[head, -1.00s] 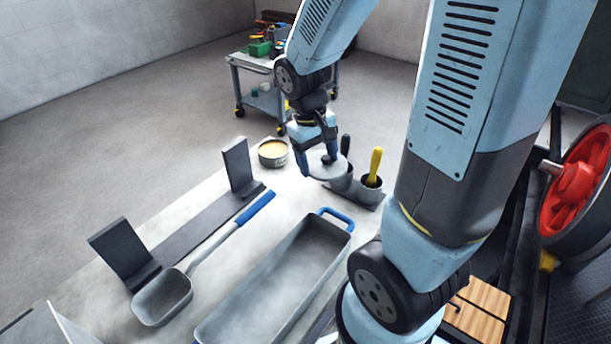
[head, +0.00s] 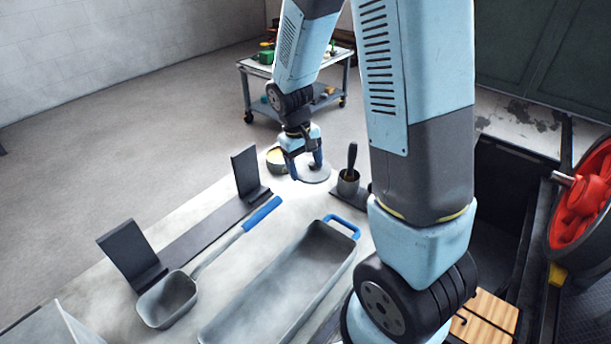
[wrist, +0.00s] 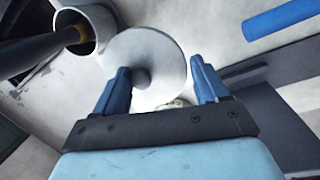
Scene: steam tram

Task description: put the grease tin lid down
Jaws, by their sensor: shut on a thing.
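The grease tin lid (head: 314,174) is a pale grey round disc with a small dark knob. I cannot tell whether the lid touches the bench. In the wrist view the lid (wrist: 165,50) shows between and beyond the blue fingers (wrist: 160,68); the exact contact is unclear.
A grey cup (head: 348,186) with a dark-handled tool (head: 351,158) stands close right of the lid. A black rack (head: 205,228), a blue-handled scoop (head: 168,300) and a long grey trough (head: 285,285) lie nearer. A trolley (head: 300,88) stands behind the bench.

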